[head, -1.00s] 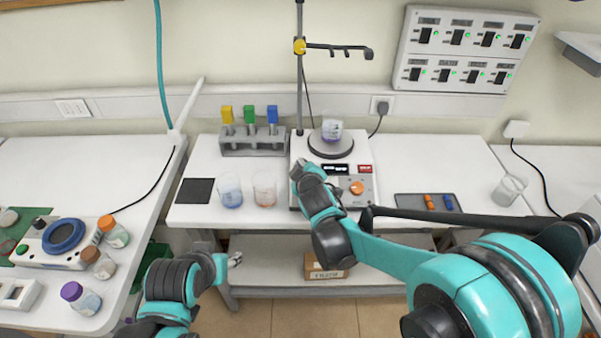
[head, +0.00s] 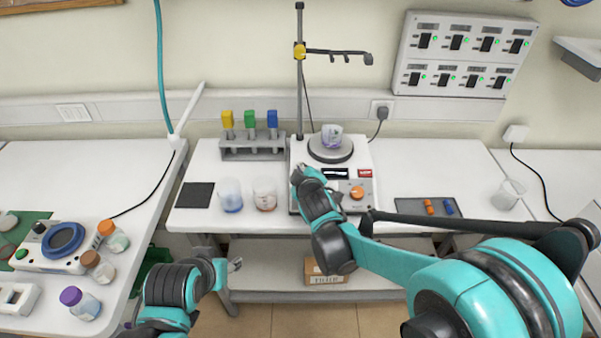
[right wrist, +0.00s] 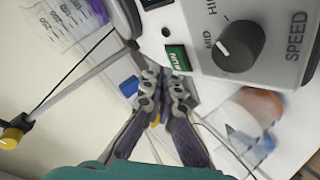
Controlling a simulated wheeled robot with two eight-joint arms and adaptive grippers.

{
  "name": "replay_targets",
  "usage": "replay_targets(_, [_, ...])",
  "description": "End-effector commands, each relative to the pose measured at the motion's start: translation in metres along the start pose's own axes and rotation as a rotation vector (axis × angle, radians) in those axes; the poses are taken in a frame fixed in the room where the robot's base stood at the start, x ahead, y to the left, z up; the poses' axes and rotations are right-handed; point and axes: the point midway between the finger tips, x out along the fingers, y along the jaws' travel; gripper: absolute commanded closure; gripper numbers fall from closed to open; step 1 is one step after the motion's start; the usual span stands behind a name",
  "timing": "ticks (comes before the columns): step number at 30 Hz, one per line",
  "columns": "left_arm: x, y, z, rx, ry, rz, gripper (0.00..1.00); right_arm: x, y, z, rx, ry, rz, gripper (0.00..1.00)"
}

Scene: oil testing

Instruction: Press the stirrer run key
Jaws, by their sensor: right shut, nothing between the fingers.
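The stirrer (head: 362,152) is a white hotplate unit with a round dark plate and a beaker (head: 331,136) on it. Its front panel has an orange knob and small displays. In the right wrist view the green run key (right wrist: 178,57) shows beside the SPEED dial (right wrist: 238,45). My right gripper (right wrist: 163,88) is shut and empty, its tips close below the key; I cannot tell whether they touch it. In the head view my right gripper (head: 301,174) is at the panel's left side, partly hiding it. My left gripper (head: 234,265) is low, away from the stirrer; its jaws are too small to judge.
Two beakers (head: 231,196) (head: 265,194) stand left of the stirrer. A tube rack (head: 252,154) is behind them and a black pad (head: 195,195) lies farther left. A stand rod (head: 300,75) rises behind the stirrer. A dark tray (head: 410,206) lies to the right.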

Motion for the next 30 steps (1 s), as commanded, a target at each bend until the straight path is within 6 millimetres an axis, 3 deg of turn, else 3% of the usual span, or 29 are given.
replay_targets(30, [0.0066,0.0,0.0047,0.0,0.0,0.0,0.53,0.0063,-0.0045,0.0047,0.0,0.0,0.0,1.0])
